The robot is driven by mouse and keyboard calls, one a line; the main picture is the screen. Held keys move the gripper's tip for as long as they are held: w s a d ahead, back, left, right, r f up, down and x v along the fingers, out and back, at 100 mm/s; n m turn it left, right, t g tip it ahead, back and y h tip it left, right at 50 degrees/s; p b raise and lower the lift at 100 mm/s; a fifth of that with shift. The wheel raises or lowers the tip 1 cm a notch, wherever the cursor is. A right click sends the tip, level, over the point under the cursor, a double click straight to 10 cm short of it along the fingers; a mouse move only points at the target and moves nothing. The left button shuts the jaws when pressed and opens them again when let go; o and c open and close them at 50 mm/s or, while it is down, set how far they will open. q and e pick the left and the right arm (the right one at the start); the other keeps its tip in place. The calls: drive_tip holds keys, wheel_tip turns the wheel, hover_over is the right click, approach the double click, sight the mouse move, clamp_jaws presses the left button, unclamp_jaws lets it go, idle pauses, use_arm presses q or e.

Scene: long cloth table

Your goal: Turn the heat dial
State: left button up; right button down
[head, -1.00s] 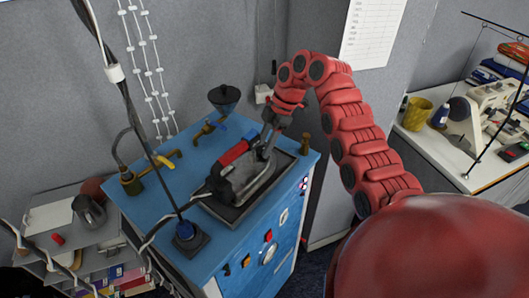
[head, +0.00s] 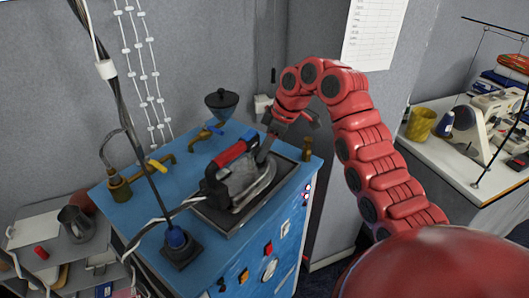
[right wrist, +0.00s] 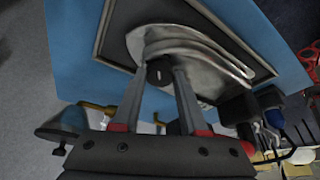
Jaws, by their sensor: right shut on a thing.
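The iron, with a silver body (head: 250,186) and red handle (head: 230,153), rests on a dark tray (head: 222,226) on the blue table unit. In the right wrist view its silver body (right wrist: 200,45) lies just beyond my fingers. My right gripper (head: 263,154) reaches down at the far end of the iron. In the right wrist view my right gripper (right wrist: 162,76) has its two fingertips close together around a small dark dial (right wrist: 157,72) with a light mark. The fingers are shut on it. In the head view the dial is hidden. My left gripper is not in view.
Brass taps (head: 120,187) and a dark funnel (head: 222,102) stand on the blue unit (head: 160,205). A cable stand (head: 178,245) is at its front left corner. A shelf with a jug (head: 76,222) is at left, a sewing table (head: 455,165) at right.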

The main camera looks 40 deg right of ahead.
idle(0.3)
drive_tip(key=shift+c, duration=2.2)
unclamp_jaws()
drive_tip(key=shift+w+a, duration=0.1)
drive_tip(key=shift+r, duration=0.1)
drive_tip(key=p+v, duration=1)
drive_tip(key=v, duration=0.7)
drive_tip(key=shift+r, duration=0.1)
